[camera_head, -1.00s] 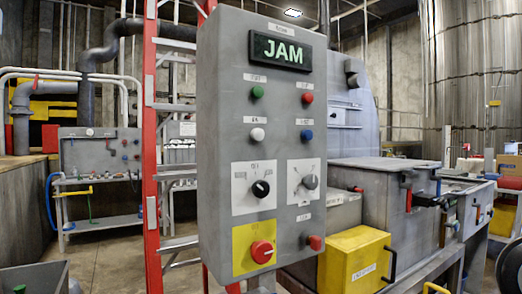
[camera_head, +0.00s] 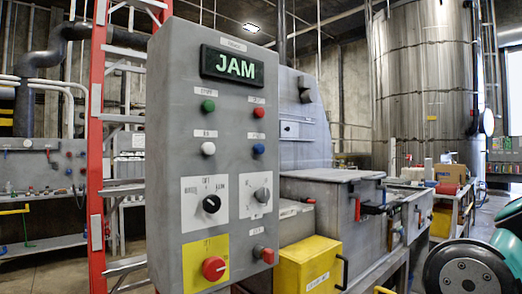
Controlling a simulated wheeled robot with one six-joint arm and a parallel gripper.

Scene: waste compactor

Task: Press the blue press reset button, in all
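The blue button (camera_head: 258,149) is a small round knob on the front of a grey control panel (camera_head: 165,120). It sits in the right column, under a small label, below a red button (camera_head: 259,113) and right of a white button (camera_head: 208,148). Nothing covers it, and nothing touches it. The panel's display (camera_head: 232,66) reads JAM in light green letters. My gripper is not in view. A dark round part with teal pieces at the lower right looks like part of my arm, well apart from the panel.
The panel also has a green button (camera_head: 208,106), a black selector (camera_head: 211,204), a grey selector (camera_head: 263,195), a large red knob on yellow (camera_head: 214,268) and a red side knob (camera_head: 264,254). A red ladder (camera_head: 97,150) stands left. A yellow box (camera_head: 308,267) sits lower right.

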